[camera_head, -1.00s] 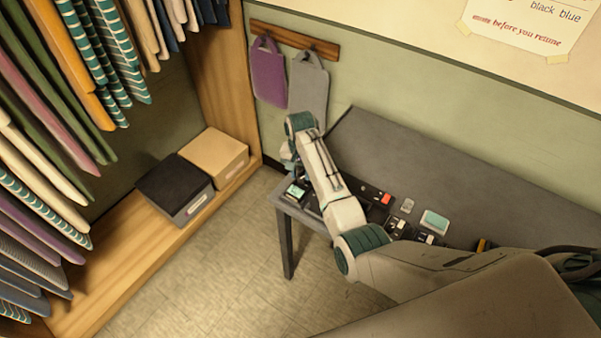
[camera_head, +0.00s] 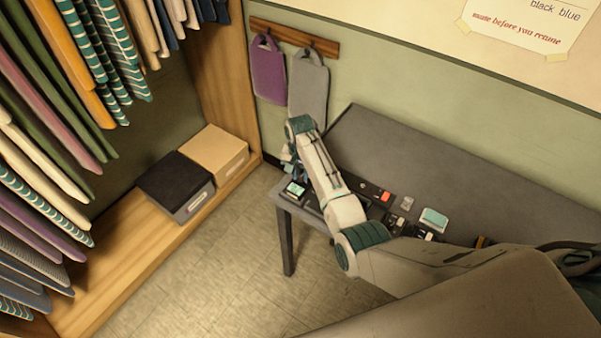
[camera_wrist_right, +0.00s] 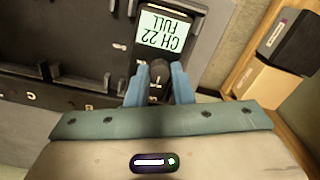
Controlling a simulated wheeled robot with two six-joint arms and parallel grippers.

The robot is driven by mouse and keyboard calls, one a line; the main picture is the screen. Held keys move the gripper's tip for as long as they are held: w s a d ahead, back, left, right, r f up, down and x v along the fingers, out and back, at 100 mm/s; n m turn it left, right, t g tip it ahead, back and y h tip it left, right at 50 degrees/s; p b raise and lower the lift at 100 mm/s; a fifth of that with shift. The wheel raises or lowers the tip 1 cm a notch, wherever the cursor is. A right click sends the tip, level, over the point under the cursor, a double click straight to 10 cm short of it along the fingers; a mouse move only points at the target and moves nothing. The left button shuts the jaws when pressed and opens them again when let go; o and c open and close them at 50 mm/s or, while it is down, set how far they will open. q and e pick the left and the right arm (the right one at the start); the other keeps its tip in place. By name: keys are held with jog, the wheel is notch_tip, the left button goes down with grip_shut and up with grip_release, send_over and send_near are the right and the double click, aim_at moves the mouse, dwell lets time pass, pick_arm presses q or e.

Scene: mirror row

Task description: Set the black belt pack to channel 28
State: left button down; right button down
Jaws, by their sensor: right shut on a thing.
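The black belt pack (camera_head: 296,189) lies at the left end of the grey table, its small screen lit pale green. In the right wrist view the belt pack (camera_wrist_right: 163,32) shows its screen upside down, reading CH 22 and FULL. My right gripper (camera_head: 289,170) is over the belt pack, partly hidden by its own arm. In the wrist view its two blue fingers (camera_wrist_right: 159,88) are shut on the pack's dark knob (camera_wrist_right: 158,76), just beside the screen. My left gripper is not in view.
A dark tray or rack (camera_wrist_right: 60,45) is beside the pack. Several small devices stand along the table (camera_head: 400,150), including a pale-screened one (camera_head: 434,217). A shelf with a black box (camera_head: 172,184) and a tan box (camera_head: 212,152) is at left. The table's back is clear.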

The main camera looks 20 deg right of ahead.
jog(key=m+p, duration=0.2)
jog(key=m, duration=0.1)
jog(key=shift+r, duration=0.15)
jog(key=m+p, duration=0.1)
jog(key=m, duration=0.3)
jog(key=shift+p, duration=0.35)
jog(key=m, duration=0.3)
jog(key=shift+m, duration=0.4)
jog(key=m, duration=0.4)
jog(key=shift+m, duration=0.4)
jog(key=c, duration=1.5)
grip_release()
jog(key=shift+c, duration=0.2)
